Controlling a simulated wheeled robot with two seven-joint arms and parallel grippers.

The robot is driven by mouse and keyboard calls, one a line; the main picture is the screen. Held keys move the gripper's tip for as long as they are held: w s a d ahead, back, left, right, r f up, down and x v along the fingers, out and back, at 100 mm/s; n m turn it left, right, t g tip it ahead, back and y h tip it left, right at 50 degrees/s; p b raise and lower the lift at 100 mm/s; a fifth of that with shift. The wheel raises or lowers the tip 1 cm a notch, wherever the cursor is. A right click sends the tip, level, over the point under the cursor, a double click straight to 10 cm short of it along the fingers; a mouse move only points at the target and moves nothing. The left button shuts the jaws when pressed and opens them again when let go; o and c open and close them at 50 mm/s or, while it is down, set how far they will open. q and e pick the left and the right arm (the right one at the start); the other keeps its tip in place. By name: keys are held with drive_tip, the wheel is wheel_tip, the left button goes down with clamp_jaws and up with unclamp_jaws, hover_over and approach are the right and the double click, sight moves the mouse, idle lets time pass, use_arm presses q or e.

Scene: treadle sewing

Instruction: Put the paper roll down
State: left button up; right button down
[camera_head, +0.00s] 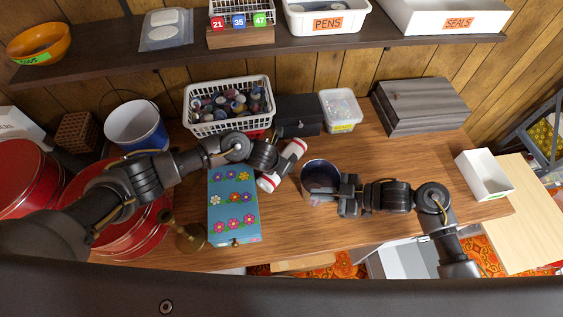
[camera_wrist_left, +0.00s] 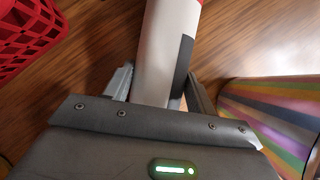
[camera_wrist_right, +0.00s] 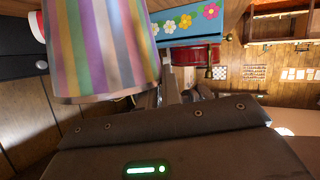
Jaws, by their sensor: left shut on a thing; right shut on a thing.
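The paper roll (camera_head: 294,151) is a white cylinder with red ends, tilted in the head view. My left gripper (camera_head: 279,165) is shut around its middle; the roll (camera_wrist_left: 165,45) runs up between the fingers (camera_wrist_left: 155,88) in the left wrist view. I cannot tell whether it touches the table. My right gripper (camera_head: 334,190) is shut on a striped cup (camera_head: 317,170), dark inside. Its colored stripes show in the left wrist view (camera_wrist_left: 270,105) and the right wrist view (camera_wrist_right: 100,45). The cup stands close to the right of the roll.
A flowered blue box (camera_head: 232,205) lies left of the roll. A white basket of spools (camera_head: 229,104), a black box (camera_head: 298,115) and a clear tub (camera_head: 341,110) stand behind. A grey wooden box (camera_head: 422,105) is back right. The table (camera_head: 400,155) is bare right of the cup.

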use_arm(q)
drive_tip(key=shift+f, duration=0.1)
drive_tip(key=o, duration=1.2)
drive_tip(key=shift+o, duration=0.2)
drive_tip(key=v, duration=1.2)
drive_tip(key=shift+o, duration=0.3)
drive_tip(key=shift+w+d+g, duration=0.15)
drive_tip(key=shift+d+g, duration=0.15)
drive_tip(key=shift+d, duration=0.05)
drive_tip(key=shift+d+f+g+y, duration=0.2)
drive_tip(key=shift+g+y, duration=0.2)
drive_tip(key=shift+y, duration=0.1)
drive_tip(key=shift+x, duration=3.4)
